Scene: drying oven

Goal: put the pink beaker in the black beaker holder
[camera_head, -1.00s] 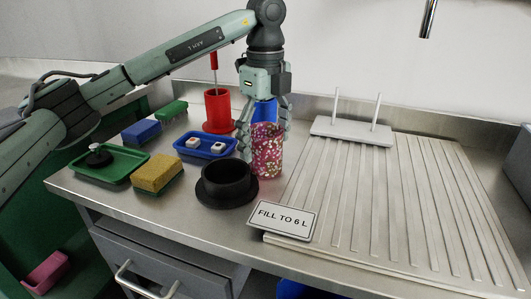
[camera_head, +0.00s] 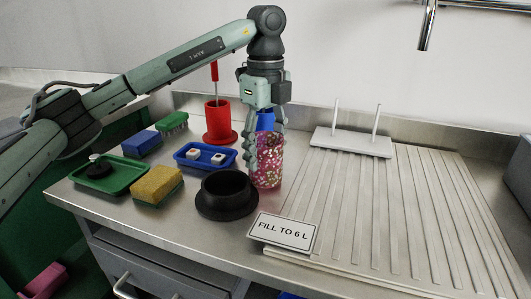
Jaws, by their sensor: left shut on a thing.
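The pink speckled beaker (camera_head: 268,165) stands upright just to the right of and behind the black beaker holder (camera_head: 228,189). My left gripper (camera_head: 266,150) comes down from above and is shut on the pink beaker, with a finger on its left side and one behind its right side. The black holder is a round cup on a wide base and is empty. The beaker is beside the holder, not in it; whether its bottom touches the counter I cannot tell. My right gripper is not in view.
A yellow sponge (camera_head: 157,184), a green tray (camera_head: 112,178), a blue tray (camera_head: 205,163) and a red holder (camera_head: 219,125) lie left and behind. A blue object (camera_head: 265,120) is behind the beaker.

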